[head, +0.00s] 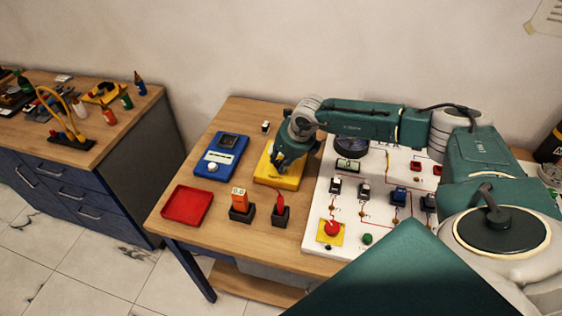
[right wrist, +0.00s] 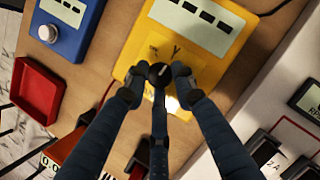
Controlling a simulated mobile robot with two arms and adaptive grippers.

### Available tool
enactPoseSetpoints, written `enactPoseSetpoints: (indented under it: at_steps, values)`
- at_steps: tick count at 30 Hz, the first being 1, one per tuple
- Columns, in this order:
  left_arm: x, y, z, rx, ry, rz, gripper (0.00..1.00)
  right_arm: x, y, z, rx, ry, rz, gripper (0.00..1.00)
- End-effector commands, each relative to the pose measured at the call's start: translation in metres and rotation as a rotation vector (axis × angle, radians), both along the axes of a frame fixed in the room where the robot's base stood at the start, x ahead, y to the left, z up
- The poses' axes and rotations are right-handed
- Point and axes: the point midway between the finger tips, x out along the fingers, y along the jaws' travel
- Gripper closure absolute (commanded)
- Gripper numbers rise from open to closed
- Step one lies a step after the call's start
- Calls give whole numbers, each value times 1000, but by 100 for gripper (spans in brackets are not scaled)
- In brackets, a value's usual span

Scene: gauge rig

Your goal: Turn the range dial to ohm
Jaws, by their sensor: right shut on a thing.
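The yellow meter (head: 271,178) lies on the wooden table between a blue device and the white board. In the right wrist view the meter (right wrist: 198,35) shows a pale panel with dark windows. Below that panel is the black range dial (right wrist: 159,72), with a light pointer line and small marks around it. One mark looks like a V; the others are too small to read. My right gripper (right wrist: 157,80) is shut on the dial, its fingers around it. In the head view my right gripper (head: 281,163) covers the dial. My left gripper is not in view.
A blue device (head: 220,155) with a white knob and a red tray (head: 187,205) are left of the meter. The white board (head: 318,210) with switches is close on the right.

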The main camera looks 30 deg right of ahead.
Motion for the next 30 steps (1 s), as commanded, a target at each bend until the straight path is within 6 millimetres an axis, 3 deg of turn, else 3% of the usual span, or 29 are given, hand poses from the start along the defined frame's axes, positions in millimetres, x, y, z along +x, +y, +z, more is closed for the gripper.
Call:
enactPoseSetpoints:
  at_steps: [21, 30]
  values:
    - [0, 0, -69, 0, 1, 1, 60, 3, 7, -4, 2, -4, -590, 100]
    - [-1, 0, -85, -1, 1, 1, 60, 3, 8, -1, 1, -4, -741, 100]
